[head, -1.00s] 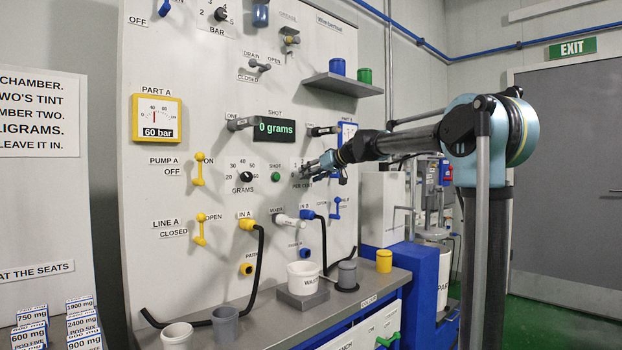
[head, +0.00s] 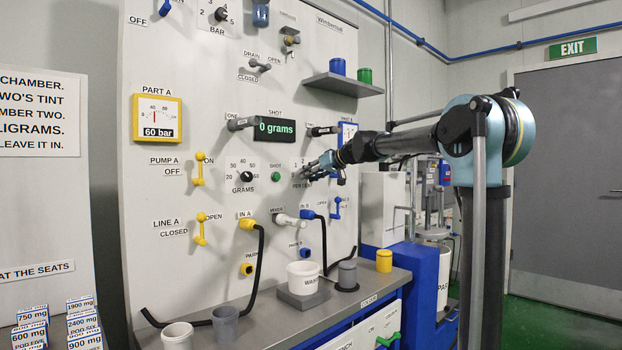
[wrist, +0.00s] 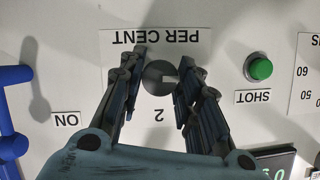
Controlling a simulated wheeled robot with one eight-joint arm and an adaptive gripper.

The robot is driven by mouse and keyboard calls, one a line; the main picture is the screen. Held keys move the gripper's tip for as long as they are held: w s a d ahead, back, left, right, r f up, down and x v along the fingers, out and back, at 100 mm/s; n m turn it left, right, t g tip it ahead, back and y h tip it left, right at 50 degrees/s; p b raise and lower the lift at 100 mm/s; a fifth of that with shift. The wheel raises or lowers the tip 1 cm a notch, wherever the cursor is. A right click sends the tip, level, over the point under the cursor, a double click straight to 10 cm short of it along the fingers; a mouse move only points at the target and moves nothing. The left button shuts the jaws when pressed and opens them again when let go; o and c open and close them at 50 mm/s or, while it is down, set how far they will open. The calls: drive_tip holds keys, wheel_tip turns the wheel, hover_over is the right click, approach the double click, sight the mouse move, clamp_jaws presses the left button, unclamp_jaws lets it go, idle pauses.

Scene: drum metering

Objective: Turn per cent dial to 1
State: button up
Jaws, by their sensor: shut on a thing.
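The per cent dial (wrist: 158,75) is a small dark grey round knob on the white panel. In the wrist view it lies between the two fingers of my gripper (wrist: 164,72), under an upside-down PER CENT label (wrist: 152,37). The figure 2 shows beside it; the figure 1 is hidden by my fingers there. My gripper is shut on the dial. The fingers cover part of it, and I cannot tell which figure its pointer is at. In the head view my gripper (head: 308,172) reaches the panel from the right and mostly hides the dial.
The green SHOT button (wrist: 258,68) is beside the dial. A blue lever (wrist: 14,110) is on the other side in the wrist view. The grams dial (head: 246,177) and the display reading 0 grams (head: 274,128) are nearby. A grey counter (head: 260,312) with cups runs below.

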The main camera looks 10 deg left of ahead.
drive_tip(key=shift+w+d+f+m+g+y, duration=0.1)
drive_tip(key=shift+m+g+y, duration=0.5)
drive_tip(key=shift+m, duration=0.85)
drive_tip(key=shift+w+d+m+g+y, duration=0.1)
drive_tip(key=shift+m+g+y, duration=0.3)
drive_tip(key=shift+m+y, duration=0.75)
drive_tip(key=shift+m, duration=0.5)
drive_tip(key=o, duration=1.1)
drive_tip(key=shift+w, duration=0.1)
drive_tip(key=shift+c, duration=0.2)
drive_tip(key=v, duration=1.2)
